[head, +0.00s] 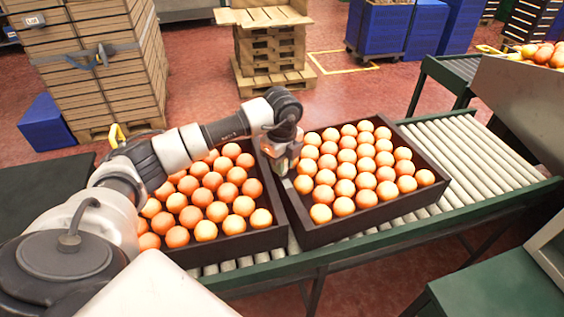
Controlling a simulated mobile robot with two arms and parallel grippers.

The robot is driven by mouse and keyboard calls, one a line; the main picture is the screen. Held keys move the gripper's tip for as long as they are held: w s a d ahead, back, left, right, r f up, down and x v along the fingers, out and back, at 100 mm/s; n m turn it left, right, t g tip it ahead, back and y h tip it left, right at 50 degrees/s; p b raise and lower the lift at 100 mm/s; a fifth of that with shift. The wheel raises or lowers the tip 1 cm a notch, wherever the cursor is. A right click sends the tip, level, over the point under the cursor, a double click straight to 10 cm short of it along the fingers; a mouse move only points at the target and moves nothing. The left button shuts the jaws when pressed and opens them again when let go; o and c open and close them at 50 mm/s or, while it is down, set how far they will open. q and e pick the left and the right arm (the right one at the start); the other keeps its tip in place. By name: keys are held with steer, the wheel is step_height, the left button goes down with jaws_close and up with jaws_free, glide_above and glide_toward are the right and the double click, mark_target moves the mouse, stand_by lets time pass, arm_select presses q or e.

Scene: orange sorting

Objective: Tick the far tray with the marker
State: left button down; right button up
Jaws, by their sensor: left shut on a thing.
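Two dark trays full of oranges stand side by side on a roller conveyor: a right tray (367,217) and a left tray (236,245). My left gripper (283,168) points down at the left wall of the right tray, close to the gap between the trays. It is shut on a thin object, likely the marker, which is mostly hidden by the fingers. My right gripper is out of view.
The conveyor's rollers (478,147) are bare to the right of the trays. A chute with more oranges (541,54) stands at the upper right. Stacked cartons (95,70), wooden pallets (270,50) and blue bins (385,25) stand behind on the red floor.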

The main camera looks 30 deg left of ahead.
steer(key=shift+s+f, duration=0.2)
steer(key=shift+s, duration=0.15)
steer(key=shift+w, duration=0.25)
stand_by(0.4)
arm_select(q)
steer(key=shift+f, duration=0.15)
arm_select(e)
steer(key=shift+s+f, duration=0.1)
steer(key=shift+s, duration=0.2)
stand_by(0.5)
arm_select(q)
steer(key=shift+w+a, duration=0.4)
steer(key=shift+a, duration=0.3)
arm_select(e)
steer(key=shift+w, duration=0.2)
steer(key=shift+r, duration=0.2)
arm_select(q)
steer(key=shift+s+d, duration=0.15)
steer(key=shift+d, duration=0.1)
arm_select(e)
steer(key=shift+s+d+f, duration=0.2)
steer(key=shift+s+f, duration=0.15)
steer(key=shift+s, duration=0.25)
arm_select(q)
steer(key=shift+d+p, duration=0.1)
steer(key=shift+p, duration=0.25)
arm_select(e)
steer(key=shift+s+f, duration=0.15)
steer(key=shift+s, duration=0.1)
